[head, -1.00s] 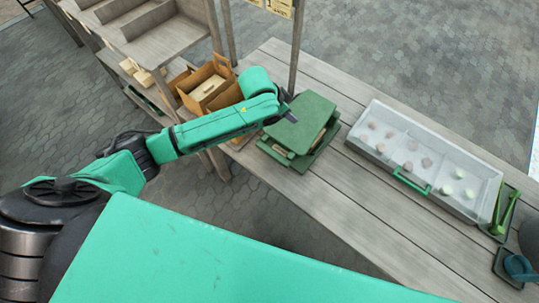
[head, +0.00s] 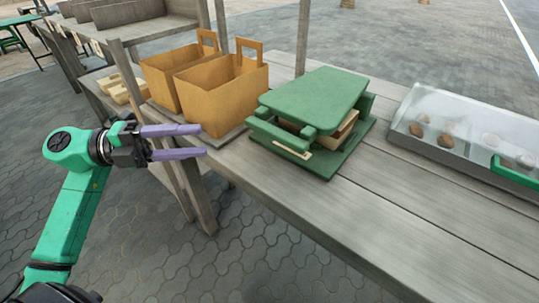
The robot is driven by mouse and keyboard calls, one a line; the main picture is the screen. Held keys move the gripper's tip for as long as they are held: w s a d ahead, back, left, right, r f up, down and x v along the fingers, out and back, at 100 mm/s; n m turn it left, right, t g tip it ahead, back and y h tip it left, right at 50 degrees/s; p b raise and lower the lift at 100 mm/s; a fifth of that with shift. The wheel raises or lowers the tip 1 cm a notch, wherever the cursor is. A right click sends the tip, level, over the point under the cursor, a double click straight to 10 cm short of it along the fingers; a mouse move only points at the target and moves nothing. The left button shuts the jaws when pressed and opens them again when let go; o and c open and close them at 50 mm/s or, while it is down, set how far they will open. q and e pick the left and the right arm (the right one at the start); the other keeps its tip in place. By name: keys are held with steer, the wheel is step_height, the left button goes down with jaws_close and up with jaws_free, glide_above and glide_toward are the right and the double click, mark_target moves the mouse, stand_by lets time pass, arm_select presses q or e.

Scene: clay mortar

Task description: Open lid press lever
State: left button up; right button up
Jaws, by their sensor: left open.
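A green press (head: 318,104) stands on the wooden table, its flat green lid lying over the top. A green bar like a lever (head: 280,136) runs along its front left side, low under the lid. A light wooden part shows between lid and base; the inside is hidden. My left gripper (head: 205,140) is open and empty, its two purple fingers pointing right. In the picture it is left of the press, apart from it, near the table's left edge. My right gripper is not in view.
Two brown paper bags (head: 220,98) stand left of the press, close to my left gripper. A clear-covered display case (head: 470,132) is at the right. The wooden table (head: 400,210) is bare in front of the press.

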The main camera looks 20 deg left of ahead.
mark_target(267, 135)
arm_select(q)
steer(key=x, duration=0.8)
steer(key=p+x, duration=0.1)
steer(key=x, duration=0.4)
steer(key=shift+w+r, duration=0.1)
steer(key=shift+r, duration=0.25)
steer(key=shift+w+d, duration=0.15)
steer(key=shift+d, duration=0.3)
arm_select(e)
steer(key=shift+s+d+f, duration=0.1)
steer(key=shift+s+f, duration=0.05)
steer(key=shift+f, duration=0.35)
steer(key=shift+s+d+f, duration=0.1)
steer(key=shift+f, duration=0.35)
arm_select(q)
steer(key=shift+f, duration=0.1)
jaws_close()
